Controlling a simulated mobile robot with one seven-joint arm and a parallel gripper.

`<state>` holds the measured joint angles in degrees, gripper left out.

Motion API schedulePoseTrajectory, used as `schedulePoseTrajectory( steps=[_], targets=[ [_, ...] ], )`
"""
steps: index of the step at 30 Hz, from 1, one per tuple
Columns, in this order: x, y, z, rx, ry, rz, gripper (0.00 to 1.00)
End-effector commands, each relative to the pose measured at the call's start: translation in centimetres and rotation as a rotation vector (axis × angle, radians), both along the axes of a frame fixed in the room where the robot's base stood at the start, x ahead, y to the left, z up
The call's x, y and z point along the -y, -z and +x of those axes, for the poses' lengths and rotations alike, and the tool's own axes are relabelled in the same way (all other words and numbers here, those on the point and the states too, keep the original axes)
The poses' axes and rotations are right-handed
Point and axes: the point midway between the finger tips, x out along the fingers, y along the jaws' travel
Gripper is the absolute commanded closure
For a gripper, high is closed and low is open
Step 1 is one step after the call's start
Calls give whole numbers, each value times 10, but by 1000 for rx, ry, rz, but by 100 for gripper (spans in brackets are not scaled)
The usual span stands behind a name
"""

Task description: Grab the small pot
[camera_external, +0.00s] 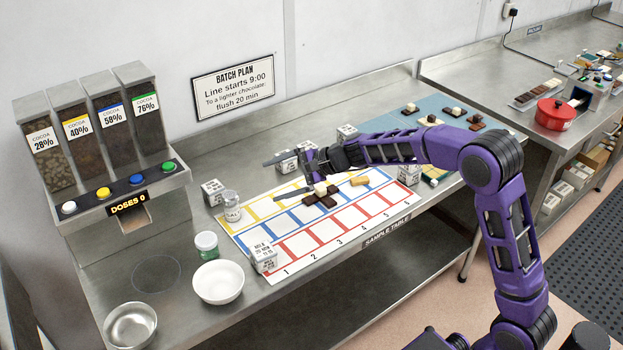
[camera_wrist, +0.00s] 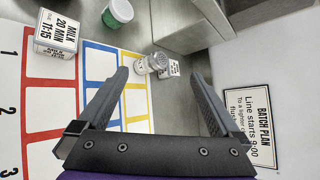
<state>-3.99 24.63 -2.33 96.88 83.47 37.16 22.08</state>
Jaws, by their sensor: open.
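My gripper (camera_external: 271,180) is open and empty above the sample sheet, its fingers pointing left toward the dispenser. In the wrist view, a small clear jar with a pale top (camera_wrist: 152,64) shows beyond and between the spread fingertips (camera_wrist: 158,74), apart from both. In the external view this jar (camera_external: 231,205) stands near the sheet's left end. I cannot tell which one the task names.
White labelled blocks (camera_external: 213,192) and (camera_external: 264,256) stand around the sheet. A white bowl (camera_external: 218,282) and a steel bowl (camera_external: 130,326) sit at front left, before the cocoa dispenser (camera_external: 120,190). Chocolate pieces (camera_external: 320,196) lie below my gripper. A red lidded pot (camera_external: 555,115) is on the far bench.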

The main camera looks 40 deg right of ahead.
Motion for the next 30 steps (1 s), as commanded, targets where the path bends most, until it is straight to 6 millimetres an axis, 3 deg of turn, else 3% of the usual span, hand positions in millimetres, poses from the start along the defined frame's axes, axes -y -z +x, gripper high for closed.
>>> schedulePoseTrajectory(
  steps=[1,3,7,11,30],
  targets=[
    [-8,20,-10,-124,43,132,0],
    [-22,38,-24,-279,96,299,0],
    [-40,53,-41,-483,164,512,0],
    [-50,59,-48,-571,191,600,0],
    [-140,102,8,-579,192,606,0]
  ],
)
